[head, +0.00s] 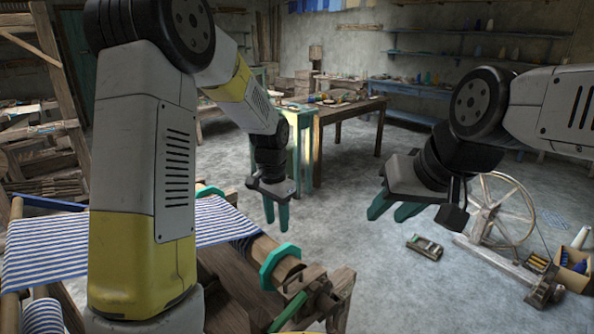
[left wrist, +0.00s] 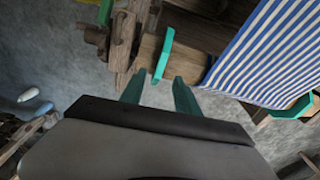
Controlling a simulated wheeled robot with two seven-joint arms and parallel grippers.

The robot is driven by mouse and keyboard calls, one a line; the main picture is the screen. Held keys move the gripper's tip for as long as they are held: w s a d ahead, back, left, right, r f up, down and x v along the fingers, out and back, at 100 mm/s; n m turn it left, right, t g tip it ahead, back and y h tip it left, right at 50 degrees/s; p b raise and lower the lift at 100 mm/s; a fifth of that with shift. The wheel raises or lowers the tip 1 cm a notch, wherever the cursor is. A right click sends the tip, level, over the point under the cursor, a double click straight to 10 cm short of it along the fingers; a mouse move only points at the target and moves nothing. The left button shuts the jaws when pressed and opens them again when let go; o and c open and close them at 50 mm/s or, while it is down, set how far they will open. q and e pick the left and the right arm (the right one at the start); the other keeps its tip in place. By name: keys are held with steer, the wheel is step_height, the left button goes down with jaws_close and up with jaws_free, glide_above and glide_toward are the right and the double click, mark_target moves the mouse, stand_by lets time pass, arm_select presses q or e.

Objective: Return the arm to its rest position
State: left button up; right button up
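My left arm (head: 150,160) comes in from the left and reaches out over the loom. My left gripper (head: 276,218) points down above the floor, just beyond the loom's cloth beam. Its two teal fingers are apart with nothing between them; the left wrist view also shows the open, empty gripper (left wrist: 158,90). My right gripper (head: 390,214) hangs over open floor at the right, its teal fingers apart and empty. The loom carries blue-and-white striped cloth (head: 50,246) and a beam with a teal ring (head: 280,262). My left arm hides part of the loom.
A spinning wheel (head: 503,210) stands at the right beside a cardboard box (head: 574,272). A small dark object (head: 425,247) lies on the floor. A wooden table (head: 350,112) stands further back. Floor (head: 350,240) between the loom and the wheel is mostly clear.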

arm_select(q)
steer(key=s+a+r+n+t+h, duration=0.1)
steer(key=s+a+r+n+t, duration=0.25)
steer(key=s+r, duration=0.75)
steer(key=s+a+r+n+t, duration=0.2)
steer(key=s+r, duration=0.4)
steer(key=s, duration=0.4)
steer(key=shift+a+r+n+h, duration=0.35)
steer(key=shift+a+n, duration=0.25)
steer(key=shift+n, duration=0.45)
steer(key=shift+s, duration=0.1)
